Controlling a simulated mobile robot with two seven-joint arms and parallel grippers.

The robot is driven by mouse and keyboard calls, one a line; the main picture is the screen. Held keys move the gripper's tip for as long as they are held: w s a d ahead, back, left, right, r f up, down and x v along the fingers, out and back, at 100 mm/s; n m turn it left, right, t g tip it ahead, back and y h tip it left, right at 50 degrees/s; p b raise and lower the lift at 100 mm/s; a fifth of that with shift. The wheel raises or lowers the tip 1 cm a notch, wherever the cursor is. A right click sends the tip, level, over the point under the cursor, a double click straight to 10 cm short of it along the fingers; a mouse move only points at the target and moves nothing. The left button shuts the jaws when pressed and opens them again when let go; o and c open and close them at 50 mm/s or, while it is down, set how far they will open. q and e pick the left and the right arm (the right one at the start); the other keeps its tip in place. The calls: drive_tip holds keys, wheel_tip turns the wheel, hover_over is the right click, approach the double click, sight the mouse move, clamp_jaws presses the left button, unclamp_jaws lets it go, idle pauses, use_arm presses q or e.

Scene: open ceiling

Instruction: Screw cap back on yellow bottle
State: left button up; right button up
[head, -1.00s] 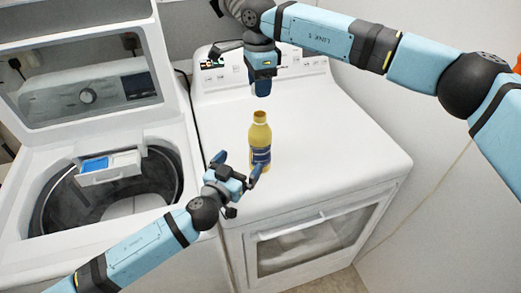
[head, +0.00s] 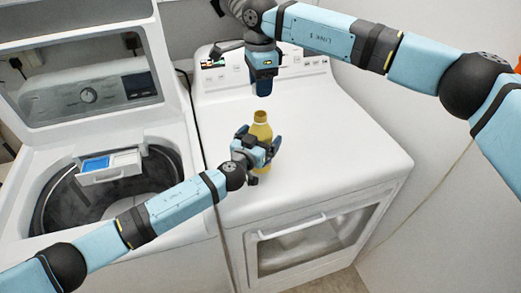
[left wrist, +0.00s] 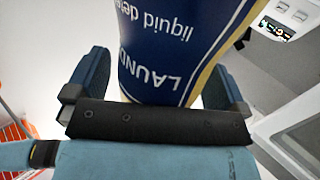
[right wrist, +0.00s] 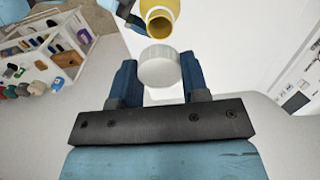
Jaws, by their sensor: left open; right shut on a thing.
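The yellow bottle (head: 260,130) stands upright on the white dryer top, its mouth open. Its blue laundry detergent label (left wrist: 175,45) fills much of the left wrist view. My left gripper (head: 262,149) is open, with its fingers on either side of the bottle body; I see gaps beside the bottle in the left wrist view. My right gripper (right wrist: 158,78) is shut on the white cap (right wrist: 160,67), held above the bottle. In the right wrist view the bottle's open mouth (right wrist: 160,24) shows just beyond the cap, apart from it. The cap is hidden in the head view.
The dryer top (head: 340,150) is clear around the bottle. An open washer (head: 50,160) with a raised lid stands at the left. The dryer's control panel (head: 300,66) rises behind. A shelf with several items (right wrist: 45,55) shows in the right wrist view.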

use_arm(q)
drive_tip(key=c, duration=1.3)
drive_tip(key=shift+c, duration=0.2)
use_arm(e)
hover_over(260, 128)
drive_tip(key=w, duration=0.2)
drive_tip(key=shift+f, duration=2.5)
drive_tip(key=shift+f, duration=0.1)
drive_tip(key=shift+f, duration=0.8)
drive_tip(key=shift+f, duration=0.6)
